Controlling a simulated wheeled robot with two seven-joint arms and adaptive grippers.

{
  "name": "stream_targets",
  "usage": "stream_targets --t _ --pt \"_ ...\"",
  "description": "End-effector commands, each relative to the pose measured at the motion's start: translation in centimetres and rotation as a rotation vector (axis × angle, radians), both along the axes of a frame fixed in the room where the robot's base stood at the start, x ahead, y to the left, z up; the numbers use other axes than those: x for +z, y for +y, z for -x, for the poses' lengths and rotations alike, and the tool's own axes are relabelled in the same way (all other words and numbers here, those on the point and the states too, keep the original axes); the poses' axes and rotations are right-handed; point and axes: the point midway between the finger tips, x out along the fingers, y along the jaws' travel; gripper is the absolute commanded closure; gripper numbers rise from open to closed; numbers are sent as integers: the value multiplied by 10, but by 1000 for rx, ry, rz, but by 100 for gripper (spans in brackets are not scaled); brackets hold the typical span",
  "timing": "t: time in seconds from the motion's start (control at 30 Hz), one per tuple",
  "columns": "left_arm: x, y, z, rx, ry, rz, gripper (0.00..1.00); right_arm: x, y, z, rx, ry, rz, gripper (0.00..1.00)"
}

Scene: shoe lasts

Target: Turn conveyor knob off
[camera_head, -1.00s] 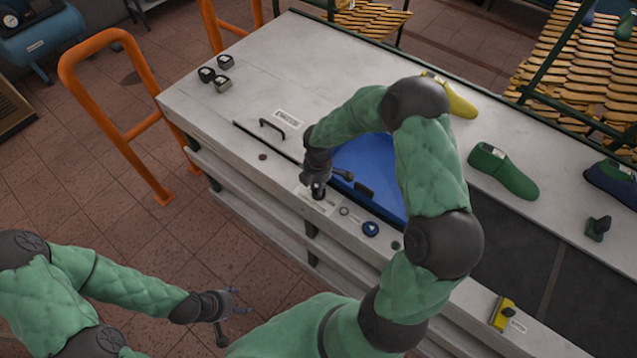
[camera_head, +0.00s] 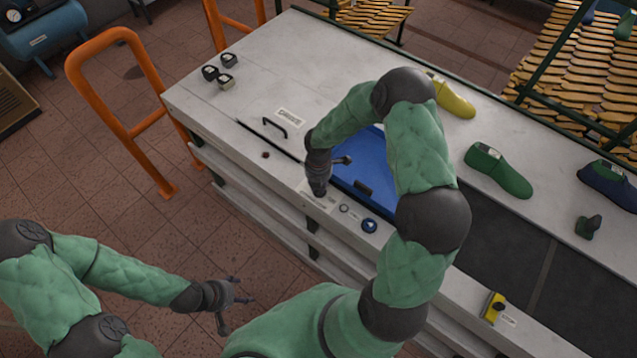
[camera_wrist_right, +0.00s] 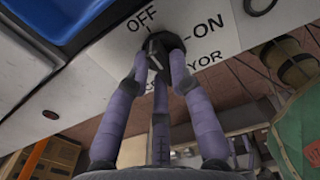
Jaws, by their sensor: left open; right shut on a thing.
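The dark conveyor knob (camera_wrist_right: 164,44) shows in the right wrist view on a white panel printed with OFF, ON and part of the word CONVEYOR. The fingers of my right gripper (camera_wrist_right: 163,66) are closed around the knob and cover part of it; which mark it points to is not clear. In the head view my right gripper (camera_head: 318,190) reaches down to the front edge of the white bench and hides the knob. My left gripper (camera_head: 236,298) is open and empty above the tiled floor, left of the bench.
A yellow switch box (camera_head: 491,307) sits further along the bench edge. A green shoe last (camera_head: 499,171) stands beyond the dark belt (camera_head: 501,238). An orange rail (camera_head: 120,112) stands at left.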

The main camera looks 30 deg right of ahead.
Motion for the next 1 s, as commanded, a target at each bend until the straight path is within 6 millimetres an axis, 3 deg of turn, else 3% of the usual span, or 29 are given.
stream_targets --t 0.47,0.5,0.57,1.0 --pt "1 0 0 0 0 0 31 0 0 0 14 -1 1 100" --pt "1 0 0 0 0 0 31 0 0 0 14 -1 1 69" --pt "1 0 0 0 0 0 31 0 0 0 13 -1 1 54" --pt "1 0 0 0 0 0 31 7 0 -1 12 -3 1 54"
